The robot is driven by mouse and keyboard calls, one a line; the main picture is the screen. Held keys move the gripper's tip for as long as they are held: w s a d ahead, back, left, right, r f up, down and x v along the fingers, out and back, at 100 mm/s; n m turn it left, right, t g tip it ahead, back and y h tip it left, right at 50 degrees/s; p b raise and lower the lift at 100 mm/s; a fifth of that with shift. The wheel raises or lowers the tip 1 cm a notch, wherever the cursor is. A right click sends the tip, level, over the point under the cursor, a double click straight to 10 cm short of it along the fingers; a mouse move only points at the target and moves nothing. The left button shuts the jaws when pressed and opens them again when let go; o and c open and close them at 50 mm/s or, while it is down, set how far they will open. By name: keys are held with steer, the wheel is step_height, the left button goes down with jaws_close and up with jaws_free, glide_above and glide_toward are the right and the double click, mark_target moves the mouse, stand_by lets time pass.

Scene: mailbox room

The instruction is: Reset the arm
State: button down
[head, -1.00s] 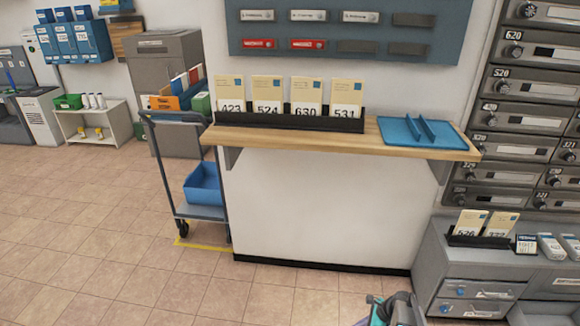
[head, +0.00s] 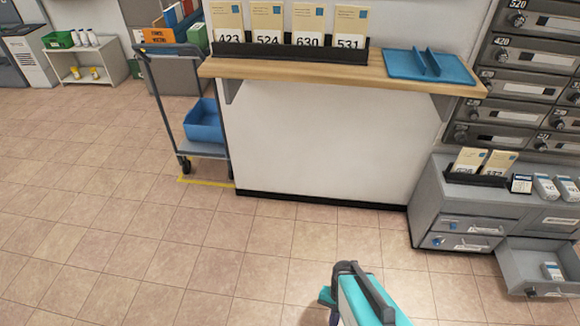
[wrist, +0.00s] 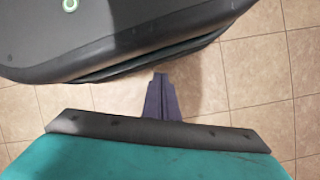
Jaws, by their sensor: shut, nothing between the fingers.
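My gripper (wrist: 161,78) shows in the wrist view as two dark fingers closed together, with nothing between them. It points at bare floor tiles, close to a dark rounded part of my own body with a green ring light. In the head view, my teal and dark arm (head: 362,298) is folded low at the bottom edge, in front of the counter and apart from it. The fingertips cannot be made out there.
A wooden counter (head: 300,72) holds several numbered cards and a blue tray (head: 405,66). A cart (head: 205,150) with a blue bin stands left. At the right, a grey cabinet (head: 428,205) has an open drawer (head: 515,282). The tiled floor (head: 130,250) is clear.

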step_height(320, 180, up, 15)
steer(key=s+d+n+p, duration=0.2)
steer(key=n+p, duration=0.3)
steer(key=p, duration=0.8)
steer(key=shift+s+r+g+h, duration=0.15)
steer(key=shift+s+g+h, duration=0.25)
steer(key=shift+s, duration=0.05)
steer(key=c, duration=1.8)
jaws_free()
steer(key=shift+o, duration=0.2)
